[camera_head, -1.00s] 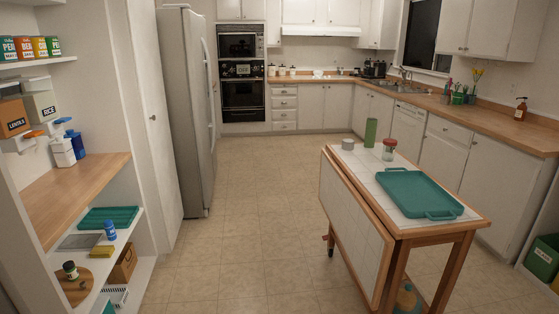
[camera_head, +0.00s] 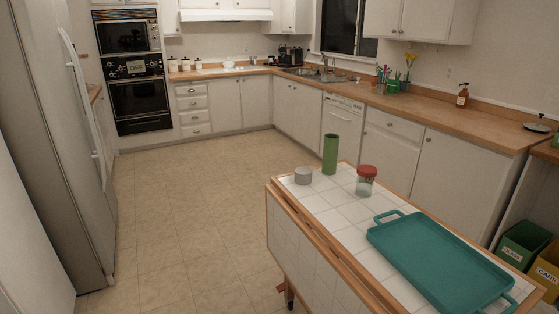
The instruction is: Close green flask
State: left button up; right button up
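A green flask (camera_head: 330,155) stands upright on the white tiled top of the island cart (camera_head: 343,203), near its far end. Its top looks open, with no lid on it that I can make out. A short grey cylinder (camera_head: 303,176), possibly the flask's cap, stands just left of it, apart from it. Neither of my grippers is in view.
A glass jar with a red lid (camera_head: 366,181) stands right of the flask. A teal tray (camera_head: 440,262) covers the near part of the cart top. The fridge (camera_head: 60,130) is at left. Open floor (camera_head: 185,210) lies between fridge and cart.

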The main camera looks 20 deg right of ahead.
aim_at(331, 141)
jog(key=i+z, duration=0.1)
jog(key=i, duration=0.4)
jog(key=i+j+z, duration=0.15)
jog(key=i, duration=0.35)
jog(key=i+j+z, duration=0.1)
jog(key=i, duration=0.4)
jog(key=i+j+z, duration=0.1)
jog(key=i, duration=0.4)
jog(key=i+j+z, duration=0.2)
jog(key=i+z, duration=0.25)
jog(key=i+j+z, duration=0.25)
jog(key=z, duration=0.2)
jog(key=i+j+z, duration=0.25)
jog(key=j+z, duration=0.2)
jog(key=i+j+z, duration=0.15)
jog(key=j+z, duration=0.25)
jog(key=i+j+z, duration=0.1)
jog(key=j+z, duration=0.35)
jog(key=j, duration=0.2)
jog(key=j+z, duration=0.4)
jog(key=j, duration=0.45)
